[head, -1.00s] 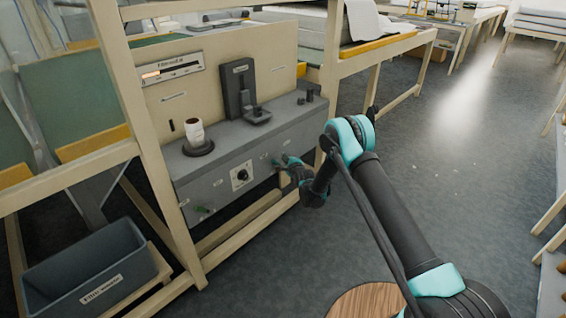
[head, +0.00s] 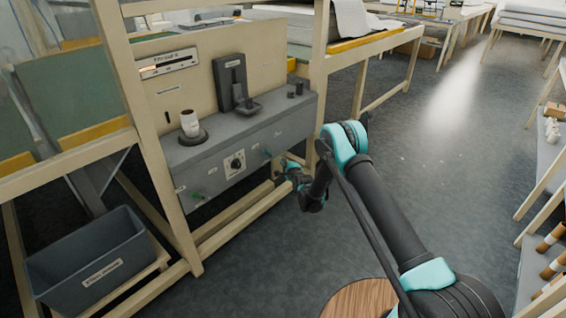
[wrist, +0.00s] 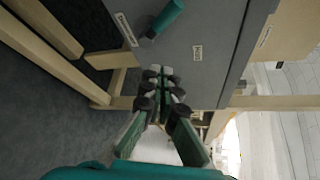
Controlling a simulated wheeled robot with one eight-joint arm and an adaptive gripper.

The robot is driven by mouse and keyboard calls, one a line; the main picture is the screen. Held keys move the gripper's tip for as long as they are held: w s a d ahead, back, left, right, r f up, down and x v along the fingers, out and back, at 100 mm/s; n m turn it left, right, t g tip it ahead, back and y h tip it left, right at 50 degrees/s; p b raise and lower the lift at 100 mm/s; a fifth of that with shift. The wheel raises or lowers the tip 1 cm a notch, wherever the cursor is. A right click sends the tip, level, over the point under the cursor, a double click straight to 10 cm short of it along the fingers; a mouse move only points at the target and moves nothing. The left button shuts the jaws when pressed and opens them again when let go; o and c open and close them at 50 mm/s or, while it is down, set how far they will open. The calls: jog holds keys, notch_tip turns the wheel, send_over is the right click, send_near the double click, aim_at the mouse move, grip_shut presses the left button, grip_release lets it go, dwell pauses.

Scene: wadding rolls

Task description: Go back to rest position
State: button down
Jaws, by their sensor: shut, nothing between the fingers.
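My gripper (head: 281,169) is at the lower right of the machine's grey control panel (head: 215,166) in the head view. In the wrist view my gripper (wrist: 161,73) has its fingers closed together, with nothing between them. A teal knob (wrist: 166,17) on the panel stands just beyond the fingertips, apart from them. My arm stretches out from the lower right, bent at the elbow.
A grey bin (head: 92,262) stands at lower left. Wooden posts frame the machine. Open floor (head: 440,170) lies right, before shelves with rolls (head: 550,266).

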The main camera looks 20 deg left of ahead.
jog(key=d+r+n+g+h, duration=0.1)
jog(key=d+r+n+h, duration=0.25)
jog(key=d+r, duration=1.2)
jog(key=s+d+r+n+g+h, duration=0.15)
jog(key=s+d+r, duration=0.25)
jog(key=d, duration=0.4)
jog(key=s+d+r+n+g+h, duration=0.1)
jog(key=s+d+r+n, duration=0.25)
jog(key=d, duration=0.55)
jog(key=s+d+r+n+g+h, duration=0.2)
jog(key=s+d+r+n, duration=0.1)
jog(key=s+d, duration=1.2)
jog(key=s+d+f+n, duration=0.1)
jog(key=s+d, duration=0.1)
jog(key=s, duration=0.6)
jog(key=s+d+f+n+g+h, duration=0.1)
jog(key=s+d+f, duration=0.1)
jog(key=s, duration=0.6)
jog(key=s+d+f+n+g, duration=0.1)
jog(key=s+d, duration=0.2)
jog(key=s, duration=0.5)
jog(key=shift+s+d+f+h, duration=0.2)
jog(key=shift+d+f+h, duration=0.1)
jog(key=shift+d+h, duration=0.1)
jog(key=shift+g, duration=0.25)
